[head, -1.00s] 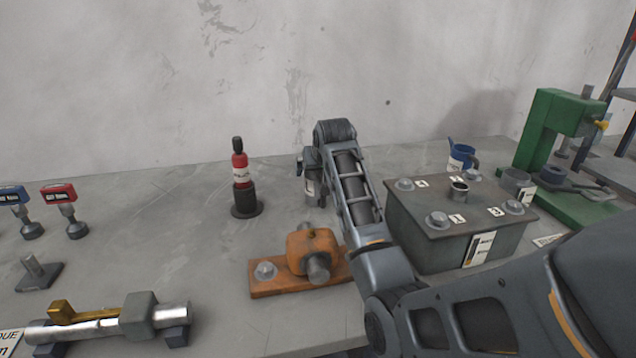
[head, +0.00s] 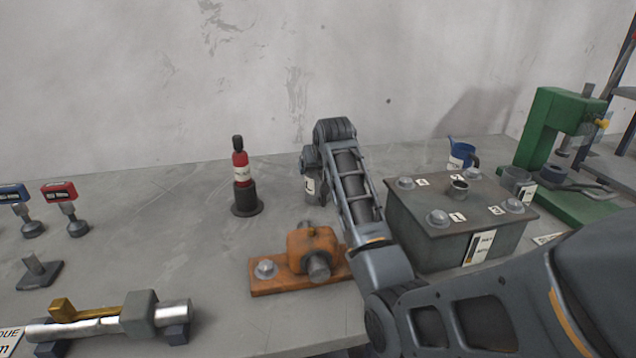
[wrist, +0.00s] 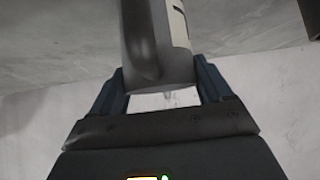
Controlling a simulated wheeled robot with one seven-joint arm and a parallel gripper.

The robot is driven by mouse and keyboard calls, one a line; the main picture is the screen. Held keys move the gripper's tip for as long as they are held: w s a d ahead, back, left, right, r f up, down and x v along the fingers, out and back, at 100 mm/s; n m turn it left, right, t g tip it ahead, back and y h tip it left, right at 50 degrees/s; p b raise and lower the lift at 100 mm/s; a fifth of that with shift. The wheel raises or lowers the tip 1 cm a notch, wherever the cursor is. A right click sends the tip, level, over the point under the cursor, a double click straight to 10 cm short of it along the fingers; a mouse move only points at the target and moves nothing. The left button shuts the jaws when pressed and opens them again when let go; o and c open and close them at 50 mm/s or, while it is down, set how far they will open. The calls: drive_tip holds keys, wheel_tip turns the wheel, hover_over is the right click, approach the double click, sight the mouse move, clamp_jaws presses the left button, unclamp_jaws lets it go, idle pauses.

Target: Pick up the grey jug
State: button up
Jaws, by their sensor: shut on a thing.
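The grey jug (wrist: 150,45) is between the two fingers of my gripper (wrist: 160,85) in the wrist view, with a pale label along its right side. My gripper is shut on it. In the head view my arm hides most of the jug (head: 311,186); a grey part with a white label shows just left of the arm. I cannot tell from the head view how far its base is from the table. A blue jug (head: 461,155) with a white label stands behind the grey box at the right.
An orange bearing block (head: 305,258) lies in front. A grey bolted box (head: 440,235) and a green press (head: 545,140) are at right.

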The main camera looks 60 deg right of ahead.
drive_tip(key=c, duration=0.3)
drive_tip(key=shift+r, duration=0.15)
drive_tip(key=shift+r, duration=0.6)
wheel_tip(320, 180, up, 3)
drive_tip(key=shift+w+f+b, duration=0.1)
drive_tip(key=shift+f+b, duration=0.1)
drive_tip(key=shift+b, duration=0.2)
drive_tip(key=s+d+r, duration=0.2)
drive_tip(key=d, duration=0.1)
drive_tip(key=s+d+r+b, duration=0.1)
drive_tip(key=s+d+r, duration=0.1)
drive_tip(key=d, duration=0.1)
drive_tip(key=s+d+r, duration=0.3)
drive_tip(key=shift+d+b, duration=0.25)
drive_tip(key=shift+b, duration=0.15)
